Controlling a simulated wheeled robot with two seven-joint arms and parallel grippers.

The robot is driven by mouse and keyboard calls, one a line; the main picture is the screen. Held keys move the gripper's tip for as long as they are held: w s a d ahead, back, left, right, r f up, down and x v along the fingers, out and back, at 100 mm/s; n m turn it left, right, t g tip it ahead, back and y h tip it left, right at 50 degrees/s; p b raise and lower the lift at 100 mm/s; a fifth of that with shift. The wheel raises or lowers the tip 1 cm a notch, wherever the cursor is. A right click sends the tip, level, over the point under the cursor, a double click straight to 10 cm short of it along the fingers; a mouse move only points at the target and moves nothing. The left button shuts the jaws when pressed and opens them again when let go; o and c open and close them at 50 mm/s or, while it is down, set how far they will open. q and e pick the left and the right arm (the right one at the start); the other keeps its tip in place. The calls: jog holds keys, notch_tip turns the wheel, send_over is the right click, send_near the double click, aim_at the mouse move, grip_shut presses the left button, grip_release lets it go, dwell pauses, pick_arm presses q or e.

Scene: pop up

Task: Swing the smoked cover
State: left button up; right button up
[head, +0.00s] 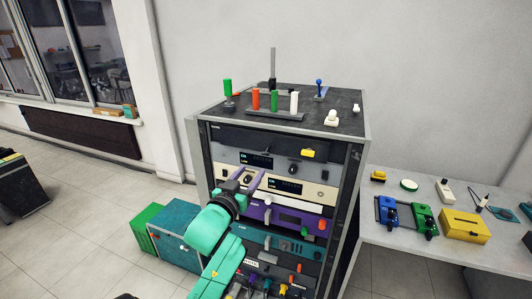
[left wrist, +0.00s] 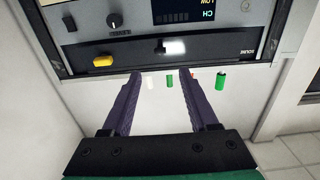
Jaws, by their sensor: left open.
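A dark glossy strip (head: 255,143), which looks like the smoked cover, runs across the top bay of the equipment rack. In the left wrist view, which is upside down, the dark strip (left wrist: 215,44) shows a bright reflection and lies just beyond my fingertips. A yellow tab (head: 308,153) sits at its lower right; it also shows in the left wrist view (left wrist: 103,61). My left gripper (head: 250,173) is open and empty, in front of the cream unit below the strip. Its purple fingers (left wrist: 160,76) appear apart from the rack face. My right gripper is not in view.
The rack top (head: 215,108) carries coloured handles, a black post and small levers. Knobs and switches fill the lower panels. A side table (head: 385,242) at right holds blue and green devices and a yellow box (head: 465,226). Teal and green boxes stand left of the rack.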

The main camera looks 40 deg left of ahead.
aim_at(266, 154)
pick_arm(q)
jog(key=p+x, duration=0.2)
jog(key=x, duration=1)
jog(key=shift+w, duration=0.1)
jog(key=shift+w+a, duration=0.2)
jog(key=shift+w, duration=0.1)
jog(key=shift+s, duration=0.1)
grip_shut()
jog(key=shift+f, duration=0.1)
